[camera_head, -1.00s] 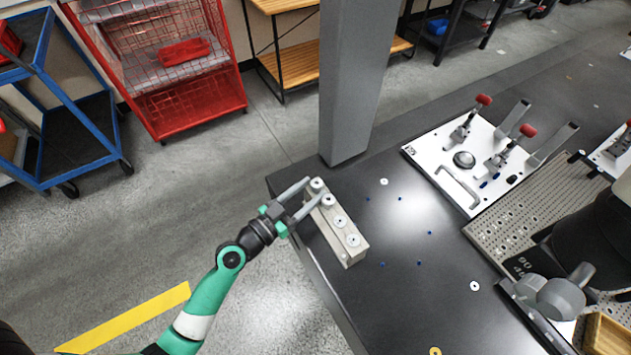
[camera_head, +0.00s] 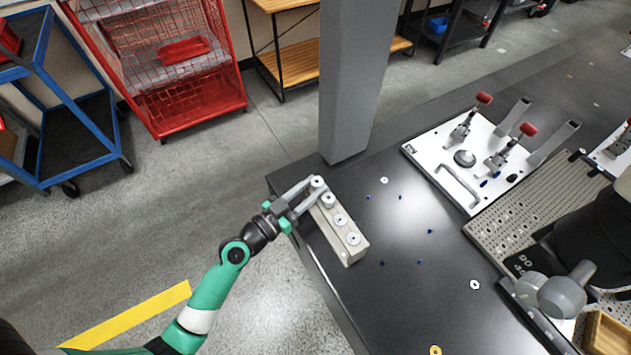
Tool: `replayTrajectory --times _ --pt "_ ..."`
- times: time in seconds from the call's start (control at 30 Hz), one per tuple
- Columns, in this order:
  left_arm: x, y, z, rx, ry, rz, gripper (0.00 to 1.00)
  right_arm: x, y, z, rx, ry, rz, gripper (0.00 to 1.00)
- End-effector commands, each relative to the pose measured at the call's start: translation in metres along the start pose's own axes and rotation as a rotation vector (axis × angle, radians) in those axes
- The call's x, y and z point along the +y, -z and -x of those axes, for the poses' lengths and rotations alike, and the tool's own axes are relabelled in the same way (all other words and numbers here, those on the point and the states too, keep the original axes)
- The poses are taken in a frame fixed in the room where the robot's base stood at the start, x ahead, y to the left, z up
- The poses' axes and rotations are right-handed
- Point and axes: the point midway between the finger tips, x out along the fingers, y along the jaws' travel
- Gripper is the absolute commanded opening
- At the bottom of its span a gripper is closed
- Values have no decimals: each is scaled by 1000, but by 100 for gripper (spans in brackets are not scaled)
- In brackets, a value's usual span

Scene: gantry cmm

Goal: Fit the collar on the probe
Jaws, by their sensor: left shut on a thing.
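A light block (camera_head: 342,238) stands at the left edge of the dark table with a row of several round, metallic collars on top. My left gripper (camera_head: 317,187) reaches in from the left, its fingers closed on the far-end collar (camera_head: 317,182) of that row. The collar still appears to be at the block's top. The other collars, such as the nearest one (camera_head: 353,239), sit in the block. I cannot clearly make out the probe; a dark rounded body with grey knobs (camera_head: 562,297) is cut off at the right. My right gripper is not in view.
A grey column (camera_head: 350,90) rises just behind the block. A white fixture plate (camera_head: 428,150) with red-tipped clamps and a perforated plate (camera_head: 500,222) lie to the right. Small discs and blue dots are scattered across the otherwise clear table (camera_head: 400,300).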

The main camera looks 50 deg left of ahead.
Motion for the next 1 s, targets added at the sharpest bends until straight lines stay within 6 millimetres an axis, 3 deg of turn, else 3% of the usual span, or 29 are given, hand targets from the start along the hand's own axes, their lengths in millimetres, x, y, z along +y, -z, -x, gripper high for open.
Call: replayTrajectory --times 0.03,0.17,0.57,1.0 --pt "0 0 0 0 0 0 23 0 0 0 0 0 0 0" --pt "0 0 0 0 0 0 0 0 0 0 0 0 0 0" --pt "0 2 0 0 0 0 0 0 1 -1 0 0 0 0" --pt "0 27 0 1 0 0 0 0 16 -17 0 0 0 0"
